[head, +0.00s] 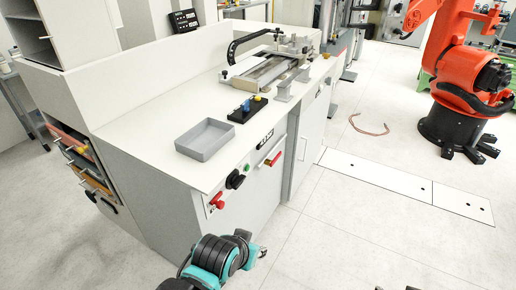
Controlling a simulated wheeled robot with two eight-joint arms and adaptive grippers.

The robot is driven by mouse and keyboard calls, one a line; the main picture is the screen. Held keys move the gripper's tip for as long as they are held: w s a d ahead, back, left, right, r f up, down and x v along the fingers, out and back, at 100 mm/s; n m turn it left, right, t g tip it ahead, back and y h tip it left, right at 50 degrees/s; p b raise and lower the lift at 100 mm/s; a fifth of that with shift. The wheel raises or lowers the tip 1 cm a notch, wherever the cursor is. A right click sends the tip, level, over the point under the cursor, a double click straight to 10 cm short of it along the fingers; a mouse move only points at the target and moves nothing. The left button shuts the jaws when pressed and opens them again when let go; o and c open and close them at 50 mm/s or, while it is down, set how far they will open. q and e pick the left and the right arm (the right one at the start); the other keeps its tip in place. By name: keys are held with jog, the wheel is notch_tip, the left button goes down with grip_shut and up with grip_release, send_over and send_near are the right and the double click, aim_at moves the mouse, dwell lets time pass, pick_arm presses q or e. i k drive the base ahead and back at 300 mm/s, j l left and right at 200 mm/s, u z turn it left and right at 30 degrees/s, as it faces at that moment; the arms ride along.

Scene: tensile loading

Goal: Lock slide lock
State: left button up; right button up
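No part that I can surely name as the slide lock stands out. On the far part of the white bench stands a metal clamping device (268,72) with a long flat bed and several small fittings on its far end. A black curved arm (246,41) arches over its left side. Fine parts of the device are too small to tell apart.
A grey open tray (205,151) sits on the bench top (150,110). Beside it is a black block (248,109) with blue and yellow pieces. Red and black controls (217,201) stick out of the bench front. An orange robot arm (470,80) stands far right. Floor between is mostly clear.

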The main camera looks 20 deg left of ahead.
aim_at(220, 204)
jog(key=u, duration=1.2)
